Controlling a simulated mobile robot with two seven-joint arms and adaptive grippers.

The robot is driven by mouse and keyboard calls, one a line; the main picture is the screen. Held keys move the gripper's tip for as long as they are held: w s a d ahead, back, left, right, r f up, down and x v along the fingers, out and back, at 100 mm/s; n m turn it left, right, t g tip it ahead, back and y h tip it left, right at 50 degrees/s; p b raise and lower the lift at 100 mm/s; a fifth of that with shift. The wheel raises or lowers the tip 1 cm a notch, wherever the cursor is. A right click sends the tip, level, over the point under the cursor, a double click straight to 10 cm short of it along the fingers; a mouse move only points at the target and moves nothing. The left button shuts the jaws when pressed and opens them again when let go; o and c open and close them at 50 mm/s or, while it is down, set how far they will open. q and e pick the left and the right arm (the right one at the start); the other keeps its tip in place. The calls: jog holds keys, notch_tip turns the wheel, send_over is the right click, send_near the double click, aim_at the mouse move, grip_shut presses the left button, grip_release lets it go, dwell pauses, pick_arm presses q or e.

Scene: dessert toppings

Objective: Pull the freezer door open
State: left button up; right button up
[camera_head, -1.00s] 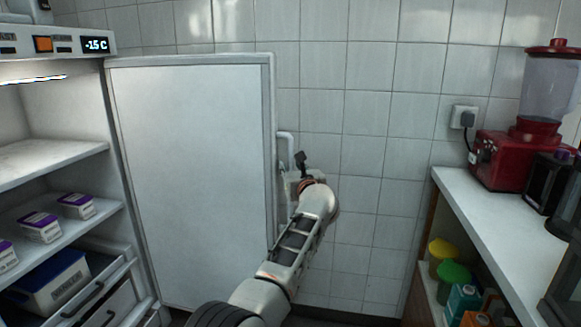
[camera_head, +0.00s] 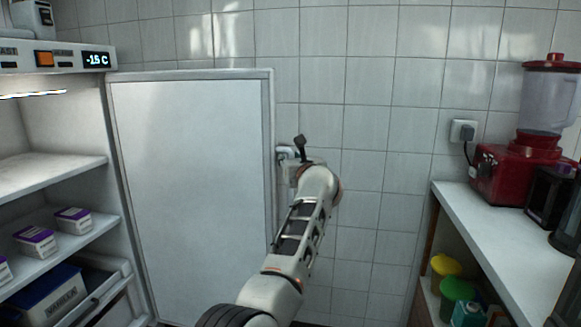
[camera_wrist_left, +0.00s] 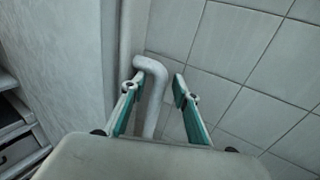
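The freezer door (camera_head: 190,190) is a flat pale panel, swung wide open from the lit freezer at left, with its inner face showing. Its white bar handle (camera_head: 284,151) juts out at the door's right edge, mostly hidden behind my gripper. In the left wrist view the handle (camera_wrist_left: 151,98) is a bent tube between the fingers, closer to the left one. My left gripper (camera_wrist_left: 155,88) is open around it with a gap at the right finger. In the head view my left gripper (camera_head: 297,158) is at the door's edge, largely hidden by the wrist. My right gripper is out of view.
The freezer's shelves (camera_head: 52,175) hold small purple-and-white boxes (camera_head: 73,220). A tiled wall (camera_head: 365,120) stands close behind the handle. At right are a white counter (camera_head: 485,240), a red blender (camera_head: 510,172) and yellow and green lidded tubs below.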

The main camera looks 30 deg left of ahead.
pick_arm(q)
jog(key=shift+t, duration=0.3)
notch_tip(320, 180, up, 4)
jog(key=shift+s+r, duration=0.1)
jog(key=shift+r, duration=0.15)
jog(key=shift+f, duration=0.65)
jog(key=shift+d+f, duration=0.1)
jog(key=shift+d, duration=0.3)
jog(key=shift+d+f+b, duration=0.15)
jog(key=shift+d+b, duration=0.3)
jog(key=shift+d, duration=1.55)
jog(key=o, duration=0.7)
jog(key=shift+d+f+b, duration=0.15)
jog(key=shift+d+b, duration=0.1)
jog(key=shift+d, duration=0.5)
jog(key=shift+d+f+b, duration=0.1)
jog(key=shift+d+b, duration=0.1)
jog(key=shift+d, duration=0.8)
jog(key=shift+d+r, duration=0.15)
jog(key=shift+d, duration=0.75)
jog(key=c, duration=0.7)
jog(key=shift+a+f, duration=0.35)
jog(key=shift+f, duration=0.2)
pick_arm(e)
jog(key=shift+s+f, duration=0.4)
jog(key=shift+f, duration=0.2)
pick_arm(q)
jog(key=shift+a+f, duration=0.15)
